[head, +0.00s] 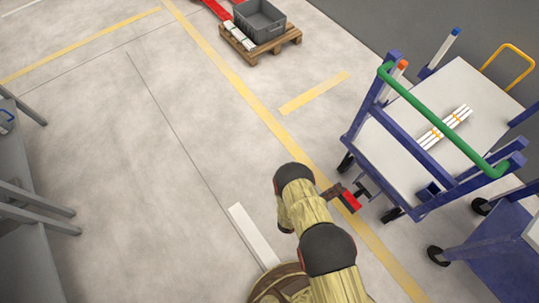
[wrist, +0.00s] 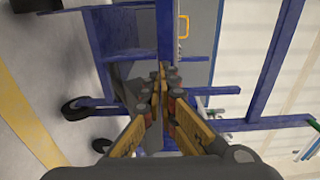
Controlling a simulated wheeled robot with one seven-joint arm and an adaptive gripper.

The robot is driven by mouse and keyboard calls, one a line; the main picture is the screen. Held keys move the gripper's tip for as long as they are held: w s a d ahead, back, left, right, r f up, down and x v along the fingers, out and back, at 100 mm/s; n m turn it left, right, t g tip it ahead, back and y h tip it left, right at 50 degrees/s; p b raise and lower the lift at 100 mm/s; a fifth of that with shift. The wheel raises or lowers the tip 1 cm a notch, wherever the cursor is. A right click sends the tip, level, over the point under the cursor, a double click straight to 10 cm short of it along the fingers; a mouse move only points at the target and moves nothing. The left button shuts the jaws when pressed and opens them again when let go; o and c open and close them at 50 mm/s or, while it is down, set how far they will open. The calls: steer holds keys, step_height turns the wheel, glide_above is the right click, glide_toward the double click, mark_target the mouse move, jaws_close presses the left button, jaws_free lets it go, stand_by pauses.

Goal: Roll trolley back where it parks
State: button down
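The trolley (head: 380,150) stands at the right in the head view. It has a blue frame, a pale top, a green push bar (head: 432,120) and black castors. White pipes with yellow bands (head: 446,128) lie on its top. My gripper (head: 368,187) is low beside the trolley's near side, close to its lower frame. In the wrist view, the fingers of my gripper (wrist: 161,76) come together at the tips, in line with a blue post (wrist: 165,30). I see nothing clearly held between them, and cannot tell whether they touch the frame.
Another blue frame on castors (head: 500,245) stands close by at the lower right. A pallet (head: 262,45) with a grey crate (head: 260,20) is at the top. Grey furniture (head: 25,200) lines the left edge. Yellow lines (head: 230,75) cross the floor; its middle is clear.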

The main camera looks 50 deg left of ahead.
steer(key=shift+s, duration=0.1)
steer(key=w+d+r+m+g+h, duration=0.25)
steer(key=w+r+m+h, duration=0.35)
steer(key=r, duration=0.6)
steer(key=w+d+r+m+g+h+p, duration=0.1)
steer(key=d+r+m+g, duration=0.2)
steer(key=d+r+m, duration=0.45)
steer(key=w+d+r+m+g+h+p, duration=0.15)
steer(key=d+r+m+g, duration=0.3)
steer(key=r, duration=0.55)
steer(key=d+r+m+g+h, duration=0.2)
steer(key=d+r+m, duration=0.45)
steer(key=r, duration=0.25)
steer(key=s+d+r+m+g+y+p, duration=0.1)
steer(key=s+d+r+m+g+y, duration=0.2)
steer(key=s+d+r+m, duration=0.45)
steer(key=s+d+r+m+g+y+p, duration=0.1)
steer(key=s+d+r+m+g+y, duration=0.15)
steer(key=s+r+m, duration=0.55)
steer(key=s+r+m+t+y+p, duration=0.2)
steer(key=s+r+m+t+y, duration=0.3)
steer(key=s+r+m, duration=0.5)
step_height(320, 180, up, 4)
steer(key=m+y, duration=0.2)
steer(key=shift+d+m+p, duration=0.3)
